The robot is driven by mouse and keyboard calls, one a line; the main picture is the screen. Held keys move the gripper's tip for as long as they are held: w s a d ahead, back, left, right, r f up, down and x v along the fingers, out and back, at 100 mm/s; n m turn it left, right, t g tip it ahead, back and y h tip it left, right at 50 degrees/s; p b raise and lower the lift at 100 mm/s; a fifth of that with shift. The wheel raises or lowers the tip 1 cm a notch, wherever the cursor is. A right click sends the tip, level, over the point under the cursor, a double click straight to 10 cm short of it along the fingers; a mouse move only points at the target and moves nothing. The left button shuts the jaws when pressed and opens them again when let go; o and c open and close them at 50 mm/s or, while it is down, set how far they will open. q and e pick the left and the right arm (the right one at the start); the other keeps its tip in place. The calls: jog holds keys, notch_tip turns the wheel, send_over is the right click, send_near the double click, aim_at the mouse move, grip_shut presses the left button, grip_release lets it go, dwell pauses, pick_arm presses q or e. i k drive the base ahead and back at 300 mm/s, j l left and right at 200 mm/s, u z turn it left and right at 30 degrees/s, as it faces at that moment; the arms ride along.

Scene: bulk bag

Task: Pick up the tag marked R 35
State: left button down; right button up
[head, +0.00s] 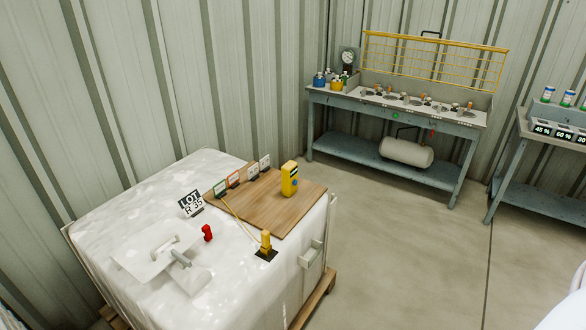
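Neither of my grippers shows in the head view.
The wooden board (268,203) carries a yellow device (289,179) and several small cards. Near the tag lie a red object (207,232) and a white sheet (152,252). A yellow probe (266,243) stands nearby. A workbench (400,105) is at the back; bare floor (400,245) lies between.

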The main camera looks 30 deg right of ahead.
aim_at(253, 171)
jog(key=z, duration=0.8)
jog(key=l+u, duration=0.1)
jog(key=u, duration=0.35)
jog(key=i+l+u, duration=0.1)
jog(key=u, duration=0.35)
jog(key=l+u, duration=0.15)
jog(key=u, duration=0.35)
jog(key=l+u, duration=0.35)
jog(key=l, duration=0.15)
jog(key=l+u, duration=0.35)
jog(key=l, duration=0.15)
jog(key=k+l+u, duration=0.1)
jog(key=l, duration=0.25)
jog(key=k+l+u, duration=0.15)
jog(key=l, duration=0.2)
jog(key=k+l+u, duration=0.1)
jog(key=l, duration=0.2)
jog(key=k+l, duration=0.1)
jog(key=l, duration=0.25)
jog(key=k+l, duration=0.15)
jog(key=l, duration=0.2)
jog(key=k+l+u, duration=0.1)
jog(key=l, duration=0.25)
